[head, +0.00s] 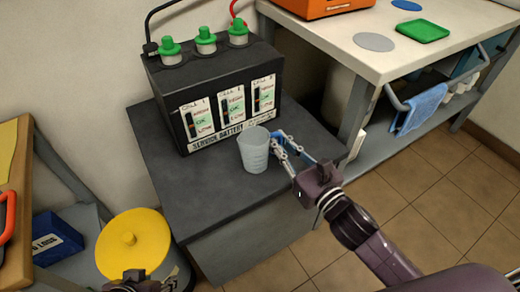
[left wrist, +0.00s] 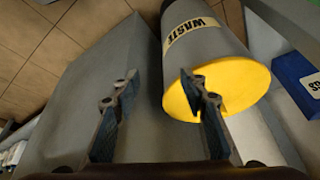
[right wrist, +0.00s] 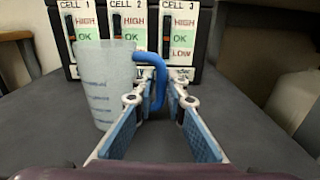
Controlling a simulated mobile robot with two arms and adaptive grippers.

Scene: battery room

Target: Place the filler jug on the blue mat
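The filler jug (head: 254,150) is a pale translucent cup with a blue handle. It stands upright on the dark grey stand in front of the battery; the right wrist view shows it (right wrist: 105,85) at left. My right gripper (head: 287,150) is at the handle side of the jug. Its fingers (right wrist: 160,100) are parted, with the handle (right wrist: 160,78) between or just beyond the tips; contact is unclear. The blue mat (head: 406,5) is a small disc at the back of the white bench. My left gripper (left wrist: 158,90) is open and empty near the yellow-lidded bin.
The black battery (head: 215,85) with green caps stands behind the jug. The white bench (head: 350,62) also bears a grey disc (head: 374,42), a green tray (head: 422,31) and an orange box (head: 320,5). The yellow-lidded waste bin (head: 133,243) is at lower left.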

